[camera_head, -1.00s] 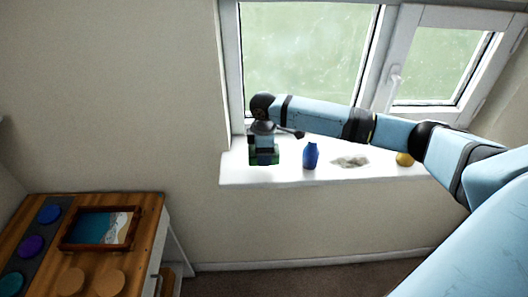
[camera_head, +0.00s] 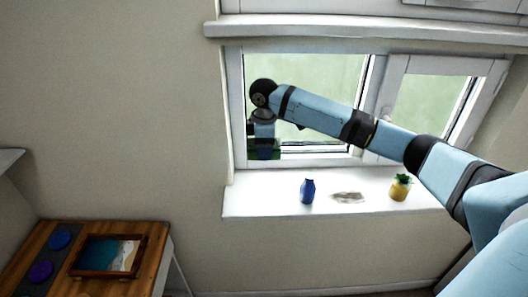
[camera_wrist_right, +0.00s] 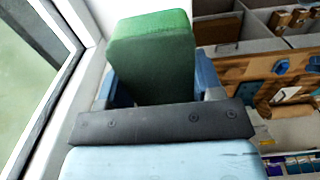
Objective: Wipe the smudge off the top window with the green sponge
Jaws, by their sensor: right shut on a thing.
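My right gripper (camera_head: 264,150) is in front of the lower left part of the window (camera_head: 320,75), above the sill. It is shut on the green sponge (camera_wrist_right: 150,60), which stands out between the fingers in the right wrist view. In the head view only a dark green edge of the sponge shows beside the gripper. The window glass is to the left in the wrist view, and a gap shows between it and the sponge. Above a white ledge (camera_head: 370,33), only the bottom frame of an upper window (camera_head: 450,12) shows. I cannot make out a smudge. My left gripper is out of view.
On the white sill (camera_head: 260,200) stand a blue vase (camera_head: 307,191), a pale flat thing (camera_head: 347,197) and a yellow pineapple-shaped thing (camera_head: 400,188). A wooden table (camera_head: 150,240) with a framed seascape (camera_head: 107,255) is at lower left. The ledge juts out above the lower window.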

